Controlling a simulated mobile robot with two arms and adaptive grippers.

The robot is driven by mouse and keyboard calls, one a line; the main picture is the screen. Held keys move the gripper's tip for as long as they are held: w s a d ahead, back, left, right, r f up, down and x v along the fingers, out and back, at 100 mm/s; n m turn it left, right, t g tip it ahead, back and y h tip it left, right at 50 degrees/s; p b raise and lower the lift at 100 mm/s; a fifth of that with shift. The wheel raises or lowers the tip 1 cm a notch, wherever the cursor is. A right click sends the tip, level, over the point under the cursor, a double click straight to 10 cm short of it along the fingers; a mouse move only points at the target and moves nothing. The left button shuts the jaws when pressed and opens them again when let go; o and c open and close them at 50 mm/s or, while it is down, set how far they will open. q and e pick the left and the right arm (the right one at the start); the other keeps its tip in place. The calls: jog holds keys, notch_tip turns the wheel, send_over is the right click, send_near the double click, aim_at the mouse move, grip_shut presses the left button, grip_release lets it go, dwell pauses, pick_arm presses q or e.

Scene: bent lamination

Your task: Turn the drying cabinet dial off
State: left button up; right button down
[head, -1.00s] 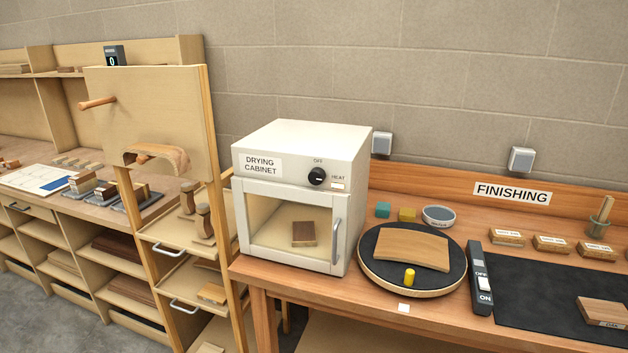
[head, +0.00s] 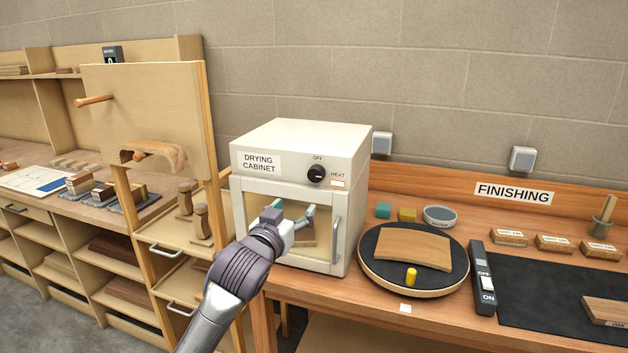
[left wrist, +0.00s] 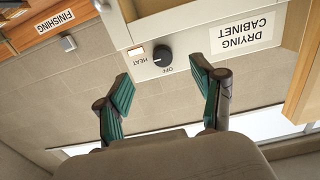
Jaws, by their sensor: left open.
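The white drying cabinet (head: 300,143) stands on the bench with its door shut. Its round black dial (head: 316,173) is on the upper front panel, with OFF printed above it and HEAT to its right. My left gripper (head: 291,213) is open and empty in front of the cabinet door, below and a little left of the dial. In the left wrist view, which is upside down, the dial (left wrist: 162,60) appears between and beyond the open fingers of the left gripper (left wrist: 161,80). My right gripper is not in view.
The door handle (head: 335,240) sticks out at the cabinet's right. A round black turntable (head: 375,270) with a curved wood panel (head: 413,248) stands to the right. A wooden stand (head: 150,105) rises close to the left. A wood block behind the door glass is partly hidden.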

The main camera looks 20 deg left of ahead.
aim_at(315, 177)
pick_arm(q)
jog(key=w+p, duration=0.1)
jog(key=w, duration=0.3)
jog(key=w+r+p, duration=0.1)
jog(key=w, duration=0.3)
jog(key=w+r+p, duration=0.1)
jog(key=w, duration=0.4)
jog(key=shift+w+d+p, duration=0.1)
jog(key=shift+d+p, duration=0.2)
jog(key=c, duration=1.1)
jog(key=shift+c, duration=0.2)
